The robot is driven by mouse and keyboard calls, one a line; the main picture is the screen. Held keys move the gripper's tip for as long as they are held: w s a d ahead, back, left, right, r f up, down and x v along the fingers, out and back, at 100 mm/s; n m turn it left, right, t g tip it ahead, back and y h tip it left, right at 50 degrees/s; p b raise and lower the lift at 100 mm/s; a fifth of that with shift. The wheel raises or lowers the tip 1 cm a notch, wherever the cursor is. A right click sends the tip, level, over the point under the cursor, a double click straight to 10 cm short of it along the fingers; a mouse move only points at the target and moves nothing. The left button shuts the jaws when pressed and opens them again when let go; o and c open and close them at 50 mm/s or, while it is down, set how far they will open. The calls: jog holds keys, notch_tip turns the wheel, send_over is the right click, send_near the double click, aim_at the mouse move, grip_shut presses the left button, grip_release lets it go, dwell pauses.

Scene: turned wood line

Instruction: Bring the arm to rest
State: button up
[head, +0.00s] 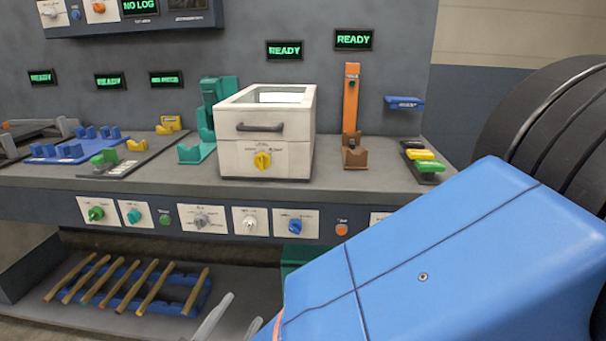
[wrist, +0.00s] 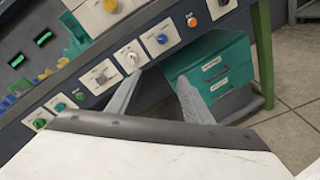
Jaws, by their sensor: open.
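My gripper (wrist: 160,97) shows in the wrist view with its two grey fingers spread apart and nothing between them. It is in front of the bench's front panel, below the bench top. My blue arm covers the lower right of that view and hides the rest of the gripper.
The bench top (head: 345,180) carries a white box (head: 262,158) with a yellow knob, an orange post (head: 351,100) and blue fixtures (head: 70,150). A lower shelf holds a blue rack (head: 178,282) with several wooden sticks. Teal drawers (wrist: 215,70) stand beneath the bench, right of the fingers.

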jog(key=w+d+f+m+g+h, duration=0.15)
jog(key=w+d+m+g, duration=0.25)
jog(key=d, duration=0.7)
jog(key=w+d+m+g+h, duration=0.3)
jog(key=w+d+m+g, duration=0.15)
jog(key=d, duration=0.65)
jog(key=s+d+m+g+y, duration=0.1)
jog(key=s+d+m+y, duration=0.3)
jog(key=d+m, duration=0.4)
jog(key=s+d+m+g+y, duration=0.2)
jog(key=s+d+m+y, duration=0.2)
jog(key=d+m, duration=0.5)
jog(key=shift+s+d+r, duration=0.2)
jog(key=shift+s+d, duration=0.35)
jog(key=shift+d, duration=0.35)
jog(key=shift+o, duration=0.6)
jog(key=shift+y, duration=0.25)
